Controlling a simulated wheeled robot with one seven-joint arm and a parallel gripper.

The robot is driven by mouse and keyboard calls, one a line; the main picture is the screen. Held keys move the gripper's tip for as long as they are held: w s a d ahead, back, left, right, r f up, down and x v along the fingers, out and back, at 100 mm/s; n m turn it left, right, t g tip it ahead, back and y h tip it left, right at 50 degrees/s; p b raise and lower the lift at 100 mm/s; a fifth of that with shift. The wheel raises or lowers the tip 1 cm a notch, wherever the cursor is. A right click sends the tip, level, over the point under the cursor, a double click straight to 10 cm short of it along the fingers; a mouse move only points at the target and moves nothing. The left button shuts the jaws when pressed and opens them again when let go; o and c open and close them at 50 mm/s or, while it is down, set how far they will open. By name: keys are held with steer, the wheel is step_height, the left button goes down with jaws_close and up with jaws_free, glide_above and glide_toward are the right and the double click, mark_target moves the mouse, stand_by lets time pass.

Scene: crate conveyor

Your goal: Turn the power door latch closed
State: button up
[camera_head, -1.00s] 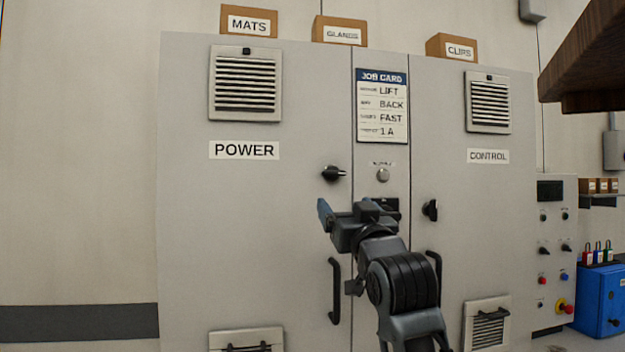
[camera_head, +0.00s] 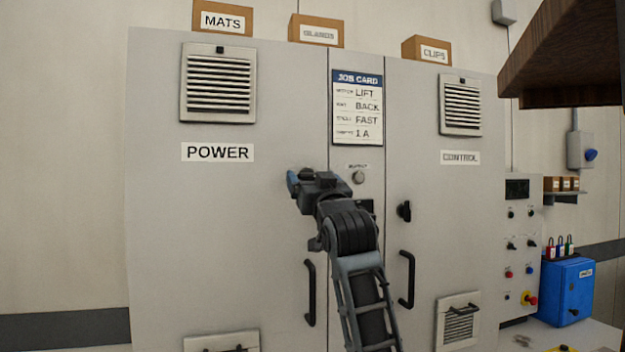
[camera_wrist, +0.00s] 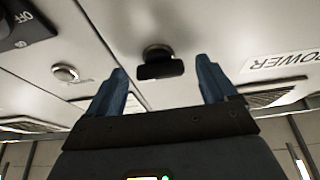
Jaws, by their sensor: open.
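The power door (camera_head: 220,220) is the wide grey cabinet door labelled POWER, and it looks shut. Its black latch (camera_wrist: 160,64) shows in the wrist view between and beyond my two blue fingertips, with its bar lying across the gap. My gripper (camera_wrist: 163,80) is open and empty, and the fingers do not appear to touch the latch. In the head view my gripper (camera_head: 297,180) is in front of the latch's place, and mostly hides the latch.
The CONTROL door has its own black latch (camera_head: 404,211). Black pull handles (camera_head: 310,293) hang below on both doors. A job card (camera_head: 357,107) is on the middle panel, above a round button (camera_head: 359,177). A brown overhang (camera_head: 570,60) juts in at upper right.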

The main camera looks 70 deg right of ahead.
steer(key=c, duration=1.1)
steer(key=shift+o, duration=0.2)
steer(key=shift+s+n+t+y, duration=0.1)
steer(key=shift+n+t+y, duration=0.2)
steer(key=shift+n, duration=0.2)
steer(key=n+t+y, duration=0.1)
steer(key=n, duration=0.1)
steer(key=n+y, duration=0.1)
steer(key=n, duration=0.2)
steer(key=shift+s+d+t, duration=0.15)
steer(key=shift+t, duration=0.25)
steer(key=n+y+b, duration=0.1)
steer(key=n, duration=0.2)
steer(key=n+t+y+b, duration=0.1)
steer(key=n+y, duration=0.1)
steer(key=n, duration=0.1)
steer(key=shift+d+n, duration=0.1)
steer(key=shift+n, duration=0.2)
steer(key=n+y, duration=0.1)
steer(key=n, duration=0.1)
steer(key=n+y+b, duration=0.1)
steer(key=n, duration=0.2)
steer(key=shift+s+r, duration=0.1)
steer(key=shift+r, duration=0.1)
steer(key=n, duration=0.2)
steer(key=n+g+y+b, duration=0.1)
steer(key=n, duration=0.1)
steer(key=shift+r+n+g, duration=0.2)
steer(key=shift+n+g, duration=0.1)
